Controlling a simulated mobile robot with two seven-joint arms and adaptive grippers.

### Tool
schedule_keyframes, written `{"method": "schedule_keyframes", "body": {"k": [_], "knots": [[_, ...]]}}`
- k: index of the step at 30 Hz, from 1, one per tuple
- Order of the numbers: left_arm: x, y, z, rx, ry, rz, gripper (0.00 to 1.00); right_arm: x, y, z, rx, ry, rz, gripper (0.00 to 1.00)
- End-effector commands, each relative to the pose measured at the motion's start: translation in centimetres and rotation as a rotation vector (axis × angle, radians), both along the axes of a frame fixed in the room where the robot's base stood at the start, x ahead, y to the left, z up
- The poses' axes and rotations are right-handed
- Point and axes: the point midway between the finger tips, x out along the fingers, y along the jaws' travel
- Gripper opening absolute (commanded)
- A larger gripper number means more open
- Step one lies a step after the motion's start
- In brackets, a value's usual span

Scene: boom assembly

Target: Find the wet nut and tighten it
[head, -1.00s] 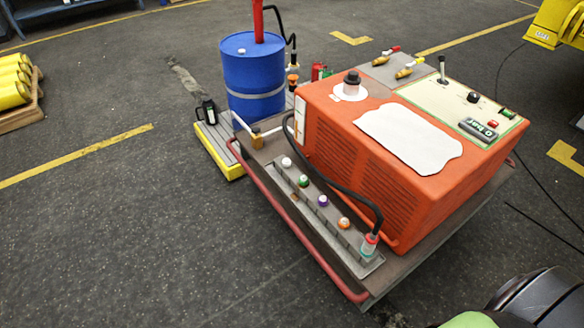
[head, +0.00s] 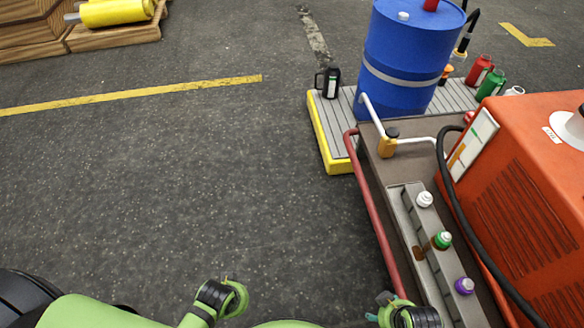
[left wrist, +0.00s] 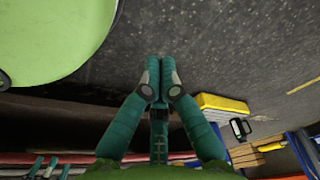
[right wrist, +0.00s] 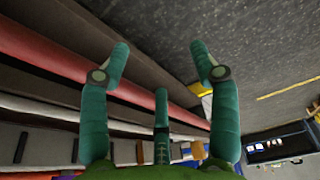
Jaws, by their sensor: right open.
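In the head view a grey block (head: 408,225) on the cart carries a row of fittings with white (head: 425,199), green (head: 442,240) and purple (head: 464,286) caps. A small brown patch (head: 418,253) shows beside the green one. I cannot tell which nut is wet. In the left wrist view my left gripper (left wrist: 159,72) has its fingers together, with nothing seen between them. In the right wrist view my right gripper (right wrist: 160,55) is open and empty, beside the cart's red rail (right wrist: 60,50).
The cart's red rail (head: 375,215) runs along its near side. An orange machine (head: 525,190) with a black hose (head: 460,205) stands behind the block. A blue drum (head: 405,60) and a black jug (head: 329,82) stand on a yellow-edged pallet (head: 327,145).

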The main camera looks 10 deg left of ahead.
Motion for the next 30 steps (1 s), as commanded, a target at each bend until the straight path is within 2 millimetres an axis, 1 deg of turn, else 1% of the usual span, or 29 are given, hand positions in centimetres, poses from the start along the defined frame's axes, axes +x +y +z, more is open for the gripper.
{"method": "schedule_keyframes", "body": {"k": [1, 3, 8, 11, 14, 15, 17, 18, 20, 21, 24, 27, 30], "knots": [[0.3, 0.0, -0.6, -0.001, -0.007, 0.001, 0.0, 2.2, 0.5, -0.1, 0.004, -0.026, 0.065, 0.62], [0.6, -0.1, 0.0, -0.001, -0.011, 0.002, 0.0, 4.1, 1.2, 0.8, 0.01, -0.04, 0.158, 0.62], [1.1, -0.1, 0.7, -0.001, -0.02, 0.003, 0.0, 8.0, 2.3, 2.4, 0.003, -0.061, 0.376, 0.62], [1.4, -0.1, 1.0, -0.002, -0.026, 0.004, 0.0, 10.4, 2.3, 3.4, -0.019, -0.068, 0.532, 0.62], [1.6, -0.1, 1.3, -0.002, -0.033, 0.005, 0.0, 13.1, 1.5, 4.7, -0.061, -0.061, 0.715, 0.62], [1.7, -0.1, 1.4, -0.003, -0.037, 0.006, 0.0, 14.1, 0.9, 5.4, -0.085, -0.053, 0.797, 0.62], [1.8, -0.1, 1.7, -0.003, -0.042, 0.006, 0.0, 15.6, -0.5, 6.6, -0.124, -0.028, 0.917, 0.62], [1.8, -0.1, 1.9, -0.003, -0.045, 0.007, 0.0, 16.5, -1.7, 7.5, -0.15, -0.009, 0.993, 0.62], [1.9, -0.1, 2.3, -0.003, -0.049, 0.008, 0.0, 17.6, -3.6, 8.9, -0.184, 0.026, 1.093, 0.62], [1.9, -0.1, 2.5, -0.004, -0.052, 0.008, 0.0, 18.1, -4.9, 10.0, -0.202, 0.049, 1.146, 0.62], [1.9, -0.1, 3.0, -0.003, -0.056, 0.009, 0.0, 19.1, -7.8, 12.2, -0.225, 0.096, 1.234, 0.62], [1.8, 0.0, 3.3, -0.003, -0.057, 0.009, 0.0, 19.7, -10.1, 14.2, -0.234, 0.127, 1.281, 0.62], [1.8, 0.0, 3.5, -0.004, -0.058, 0.009, 0.0, 20.1, -11.7, 15.6, -0.234, 0.144, 1.307, 0.62]]}}
